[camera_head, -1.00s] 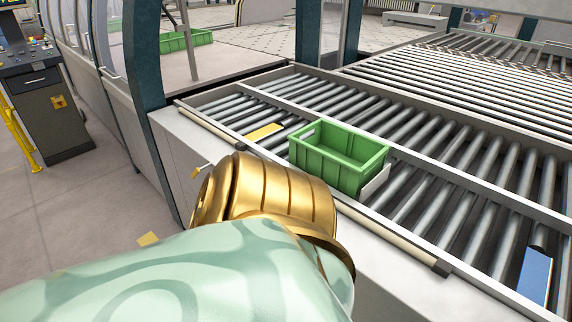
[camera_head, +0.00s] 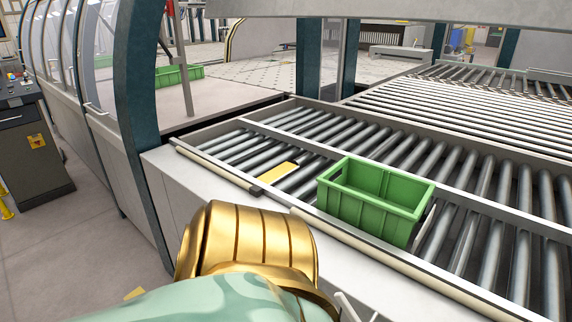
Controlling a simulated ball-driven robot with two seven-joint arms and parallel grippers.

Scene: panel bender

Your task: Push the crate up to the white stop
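The green crate (camera_head: 374,198) stands upright and empty on the rollers, close to the front side rail. A pale plate (camera_head: 424,226) shows as a sliver at the crate's right end. It may be the white stop; the crate hides most of it, so I cannot tell whether they touch. My gold and pale green arm fills the lower middle, in front of the conveyor and left of the crate. A small pale piece shows at the bottom edge beside the arm, but I cannot make out a gripper. Neither gripper can be identified in view.
The roller conveyor (camera_head: 222,150) has a front rail (camera_head: 350,240) and a dividing rail behind the crate. A yellow plate (camera_head: 274,172) lies on the rollers left of the crate. A dark blue-green post (camera_head: 140,120) stands at the left.

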